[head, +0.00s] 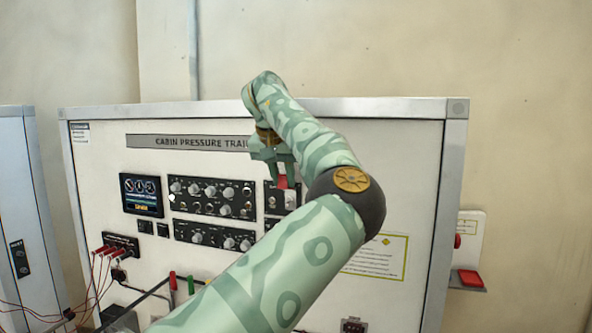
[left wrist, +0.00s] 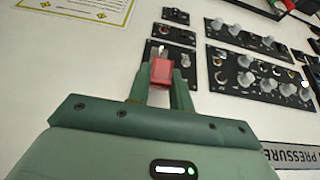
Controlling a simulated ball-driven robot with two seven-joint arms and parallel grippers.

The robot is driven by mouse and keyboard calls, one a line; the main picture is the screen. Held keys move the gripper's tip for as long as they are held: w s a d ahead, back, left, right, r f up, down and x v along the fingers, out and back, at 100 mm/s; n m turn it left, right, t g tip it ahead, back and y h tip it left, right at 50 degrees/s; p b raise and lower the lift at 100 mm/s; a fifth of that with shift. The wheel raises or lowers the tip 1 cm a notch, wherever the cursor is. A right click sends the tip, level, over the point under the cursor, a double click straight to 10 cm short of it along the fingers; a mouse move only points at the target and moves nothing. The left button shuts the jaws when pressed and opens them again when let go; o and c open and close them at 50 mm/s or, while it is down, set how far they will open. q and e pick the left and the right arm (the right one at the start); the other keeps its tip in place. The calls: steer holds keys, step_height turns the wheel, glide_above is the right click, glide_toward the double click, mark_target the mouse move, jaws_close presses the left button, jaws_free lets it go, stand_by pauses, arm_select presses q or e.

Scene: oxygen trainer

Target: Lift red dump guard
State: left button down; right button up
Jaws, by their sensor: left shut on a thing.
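The red dump guard (head: 283,182) is a small red cover on a black switch panel (head: 271,202) at the right of the trainer's controls. It also shows in the left wrist view (left wrist: 162,73), between the fingertips. My left gripper (head: 279,178) reaches down to it from above and is shut on it; in the left wrist view the green fingers (left wrist: 161,80) stand on either side of the guard. A metal toggle shows just beyond the guard in the left wrist view. Part of the panel is hidden behind my left arm. My right gripper is not in view.
The panel titled CABIN PRESSURE (head: 190,142) carries rows of knobs (head: 210,190) and a dark display (head: 141,194). Red plugs with wires (head: 108,249) are at the lower left. A red button box (head: 468,278) is at the right. Open space lies above the trainer.

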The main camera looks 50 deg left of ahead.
arm_select(q)
steer(key=shift+w, duration=0.1)
stand_by(0.3)
steer(key=c, duration=1.3)
jaws_free()
steer(key=shift+w+f, duration=0.1)
steer(key=shift+w, duration=0.05)
steer(key=v, duration=1.6)
steer(key=shift+a, duration=0.1)
steer(key=shift+w, duration=0.1)
